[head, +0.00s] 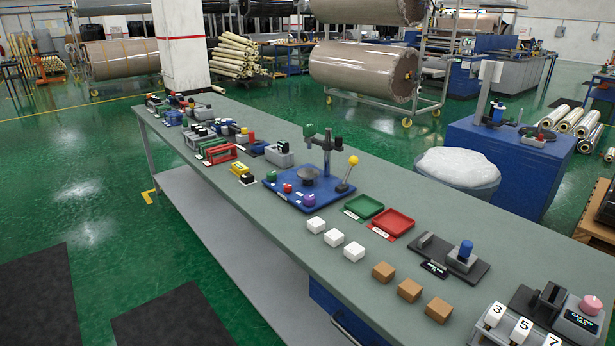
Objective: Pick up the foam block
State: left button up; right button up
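Three white blocks (334,238) sit in a slanting row on the near edge of the long grey-green bench (250,215). Three brown blocks (409,290) continue the row toward the lower right. No readable label tells me which of these is the foam block. All of them rest apart from one another on the bench top, with nothing touching them. Neither of my grippers shows in the head view.
Behind the blocks lie a green tray (364,207) and a red tray (392,223). A blue fixture with a yellow-knobbed lever (352,160) stands to the left. A grey holder with a blue cylinder (465,252) and numbered white switches (521,330) stand at right.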

aim_at(316, 225)
jog(key=z, duration=0.8)
jog(key=i+j+z, duration=0.25)
jog(key=j+z, duration=0.2)
jog(key=j, duration=0.2)
jog(key=i+j+z, duration=0.25)
jog(key=j, duration=0.15)
jog(key=j+z, duration=0.2)
jog(key=j, duration=0.15)
jog(key=i+j, duration=0.1)
jog(key=j, duration=0.25)
